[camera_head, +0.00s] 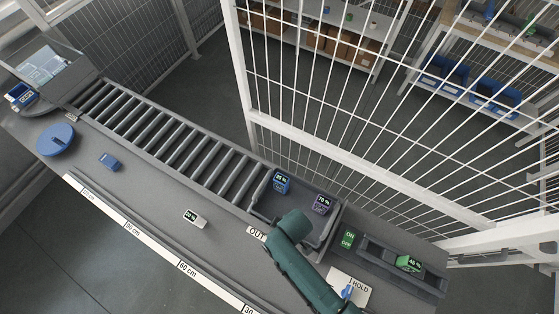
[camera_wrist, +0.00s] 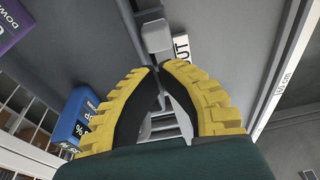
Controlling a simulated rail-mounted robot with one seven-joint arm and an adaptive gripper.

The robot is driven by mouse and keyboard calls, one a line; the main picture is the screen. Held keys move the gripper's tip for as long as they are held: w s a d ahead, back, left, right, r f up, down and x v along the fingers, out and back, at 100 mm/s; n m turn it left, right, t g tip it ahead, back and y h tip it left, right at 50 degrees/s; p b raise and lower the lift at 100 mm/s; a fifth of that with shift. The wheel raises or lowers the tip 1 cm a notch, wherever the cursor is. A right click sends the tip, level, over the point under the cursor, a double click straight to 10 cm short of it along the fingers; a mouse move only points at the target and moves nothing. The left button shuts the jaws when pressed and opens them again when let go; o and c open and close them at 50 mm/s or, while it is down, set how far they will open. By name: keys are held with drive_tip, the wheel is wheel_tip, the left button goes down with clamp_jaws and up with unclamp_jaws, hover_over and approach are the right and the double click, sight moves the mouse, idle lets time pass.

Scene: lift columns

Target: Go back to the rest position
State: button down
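My gripper (camera_wrist: 158,70) shows in the wrist view as two yellow ribbed fingers with black inner faces. Their tips come together, and no object is visible between them. In the head view my green arm reaches in from the bottom edge to the dark tray's front side; the fingers are hidden there. The gripper points down near the OUT label (camera_head: 257,233), which also shows in the wrist view (camera_wrist: 182,50). A blue battery-like block (camera_head: 281,182) and a purple one (camera_head: 321,204) stand in the tray, left of the fingers in the wrist view.
The roller conveyor (camera_head: 170,135) leads to the tray. A pale block (camera_head: 194,218) lies on the bench. A green block (camera_head: 408,263) sits in a dark holder at right, near a green ON/OFF plate (camera_head: 348,240) and the HOLD plate (camera_head: 358,288). A white mesh fence (camera_head: 340,145) stands behind.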

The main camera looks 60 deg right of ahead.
drive_tip(key=shift+w+v, duration=0.15)
drive_tip(key=shift+v, duration=0.55)
drive_tip(key=shift+w+v, duration=0.15)
drive_tip(key=shift+v, duration=0.55)
drive_tip(key=shift+r, duration=0.1)
